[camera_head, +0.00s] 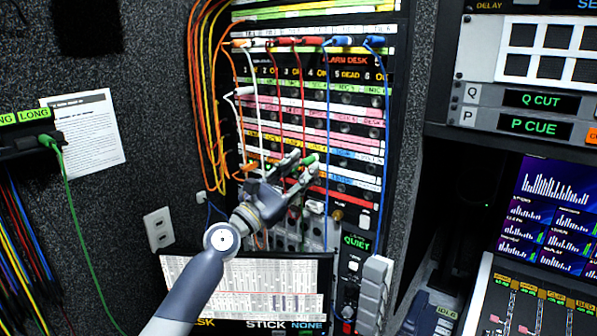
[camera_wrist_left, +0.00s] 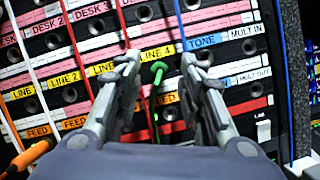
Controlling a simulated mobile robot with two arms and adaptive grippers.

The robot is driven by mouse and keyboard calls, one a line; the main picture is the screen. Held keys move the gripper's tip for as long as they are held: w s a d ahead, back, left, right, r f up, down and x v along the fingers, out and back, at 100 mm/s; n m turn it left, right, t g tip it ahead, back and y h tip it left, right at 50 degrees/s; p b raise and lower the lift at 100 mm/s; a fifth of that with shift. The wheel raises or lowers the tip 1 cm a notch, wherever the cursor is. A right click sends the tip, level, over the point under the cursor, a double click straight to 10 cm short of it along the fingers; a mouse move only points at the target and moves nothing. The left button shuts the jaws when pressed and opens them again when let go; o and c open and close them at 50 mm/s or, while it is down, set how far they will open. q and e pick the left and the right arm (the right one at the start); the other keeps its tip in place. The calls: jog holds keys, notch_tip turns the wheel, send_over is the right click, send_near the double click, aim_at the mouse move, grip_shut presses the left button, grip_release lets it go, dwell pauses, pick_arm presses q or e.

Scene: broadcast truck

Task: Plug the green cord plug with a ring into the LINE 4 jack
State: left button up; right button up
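The green plug (camera_wrist_left: 157,73) stands at the panel just under the yellow LINE 4 label (camera_wrist_left: 157,52), where the LINE 4 jack is; the plug covers that jack. I cannot tell how deep it sits, and its ring is not clear. Its green cord (camera_wrist_left: 153,112) hangs down between my fingers. My left gripper (camera_wrist_left: 158,68) is open, with one finger on each side of the plug and a visible gap to both. In the head view the left gripper (camera_head: 299,165) is at the panel's lower rows, beside the green plug (camera_head: 308,159). My right gripper is not seen.
Another green plug (camera_head: 48,141) hangs in the holder at the left, under the LONG label. White, red and blue cords cross the panel close to my fingers. An orange plug (camera_wrist_left: 38,150) is at lower left. A monitor (camera_head: 245,285) stands below.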

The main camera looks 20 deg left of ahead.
pick_arm(q)
jog(key=v, duration=1.2)
dwell(0.6)
